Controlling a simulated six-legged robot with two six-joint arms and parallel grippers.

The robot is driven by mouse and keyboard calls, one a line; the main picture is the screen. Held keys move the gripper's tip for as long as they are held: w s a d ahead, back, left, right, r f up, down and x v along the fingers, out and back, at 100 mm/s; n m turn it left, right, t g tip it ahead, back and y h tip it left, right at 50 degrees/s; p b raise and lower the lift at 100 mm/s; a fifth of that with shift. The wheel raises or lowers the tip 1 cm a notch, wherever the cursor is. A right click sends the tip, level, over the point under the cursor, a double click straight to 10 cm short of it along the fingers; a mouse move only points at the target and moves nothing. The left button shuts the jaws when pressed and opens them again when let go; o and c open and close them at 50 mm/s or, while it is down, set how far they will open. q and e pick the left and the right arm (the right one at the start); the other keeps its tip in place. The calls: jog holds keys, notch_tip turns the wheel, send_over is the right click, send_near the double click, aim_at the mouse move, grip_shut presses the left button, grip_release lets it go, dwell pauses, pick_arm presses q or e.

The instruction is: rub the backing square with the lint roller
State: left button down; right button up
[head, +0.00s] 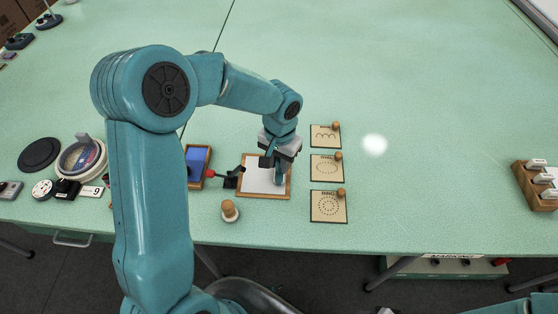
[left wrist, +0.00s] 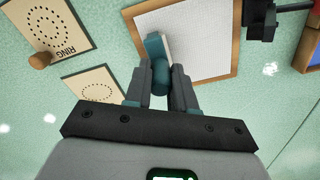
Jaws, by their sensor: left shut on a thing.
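The backing square (head: 256,182) is a white sheet in a wooden frame near the table's front edge. It fills the upper middle of the left wrist view (left wrist: 208,45). My left gripper (head: 275,165) is over the right part of the square, pointing down. It is shut on the lint roller (left wrist: 157,72), whose teal handle sits between the fingers. The roller end lies over the square near its frame edge in the left wrist view. I cannot tell whether it touches the sheet. The gripper partly hides the roller in the head view. My right gripper is not in view.
Three pattern cards (head: 328,206) with knobs lie right. The table farther right is mostly clear.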

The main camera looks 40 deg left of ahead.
pick_arm(q)
notch_tip(320, 180, up, 2)
jog(key=shift+a+r+p, duration=0.1)
jog(key=shift+r+p, duration=0.1)
jog(key=shift+p, duration=0.15)
jog(key=shift+s+a+r+p, duration=0.15)
jog(key=shift+s+r+p, duration=0.15)
jog(key=shift+r, duration=0.25)
jog(key=shift+w+r+p, duration=0.3)
jog(key=shift+r+p, duration=0.35)
jog(key=shift+r, duration=0.1)
jog(key=shift+s+r+p, duration=0.2)
jog(key=shift+r+p, duration=0.65)
jog(key=shift+r, duration=0.3)
jog(key=shift+w+r+p, duration=0.15)
jog(key=shift+r+p, duration=0.15)
jog(key=shift+r, duration=0.15)
